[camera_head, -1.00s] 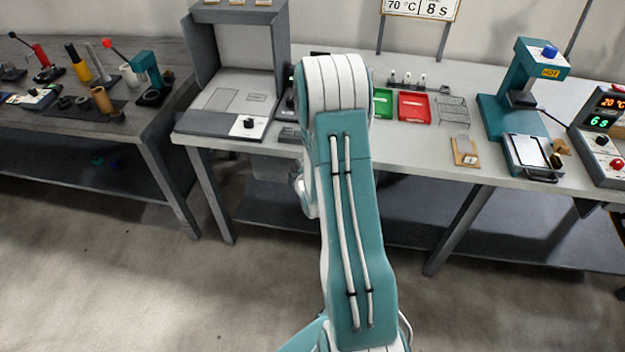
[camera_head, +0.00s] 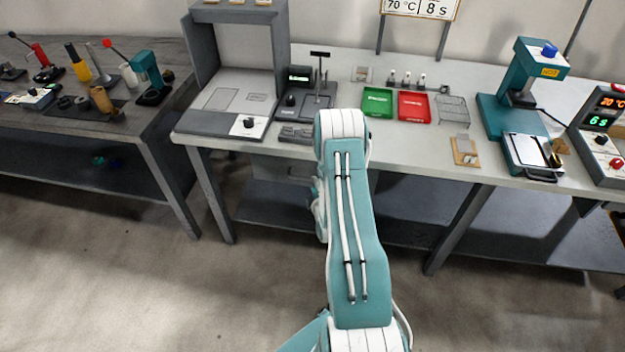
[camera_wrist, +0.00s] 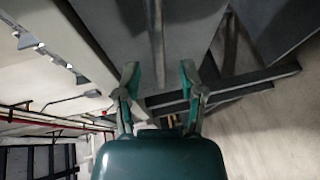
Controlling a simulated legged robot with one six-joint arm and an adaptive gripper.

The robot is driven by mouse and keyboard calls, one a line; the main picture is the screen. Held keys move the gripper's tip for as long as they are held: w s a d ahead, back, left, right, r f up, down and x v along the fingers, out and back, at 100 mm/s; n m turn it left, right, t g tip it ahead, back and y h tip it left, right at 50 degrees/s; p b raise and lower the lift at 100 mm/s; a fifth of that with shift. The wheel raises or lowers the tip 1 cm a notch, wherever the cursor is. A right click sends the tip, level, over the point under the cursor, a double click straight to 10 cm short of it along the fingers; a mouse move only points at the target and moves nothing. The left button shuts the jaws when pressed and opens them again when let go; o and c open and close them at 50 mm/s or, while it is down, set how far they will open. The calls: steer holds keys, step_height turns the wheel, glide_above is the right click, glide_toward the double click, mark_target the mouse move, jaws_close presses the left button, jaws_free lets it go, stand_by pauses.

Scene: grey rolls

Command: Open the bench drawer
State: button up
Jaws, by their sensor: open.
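The bench drawer (camera_head: 277,171) is a grey box under the near edge of the light bench top in the head view, partly hidden behind my arm. It looks closed, but its handle cannot be made out there. In the wrist view, my gripper (camera_wrist: 158,78) is open, with its two fingers apart and nothing clearly held. A grey panel (camera_wrist: 105,22) lies ahead of it, with a narrow darker bar (camera_wrist: 155,35) running toward the gap between the fingers. I cannot tell whether this bar is the drawer handle or whether the fingers touch anything. The head view hides my gripper.
The bench top (camera_head: 405,145) carries a green tray (camera_head: 377,103), a red tray (camera_head: 413,106), a wire rack (camera_head: 453,110) and a teal press (camera_head: 520,95). A lower shelf (camera_head: 400,231) and bench legs (camera_head: 458,230) stand below. The floor in front is clear.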

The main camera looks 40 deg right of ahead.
steer(key=shift+x, duration=1.8)
steer(key=shift+c, duration=0.3)
jaws_close()
steer(key=shift+s+a+f, duration=0.1)
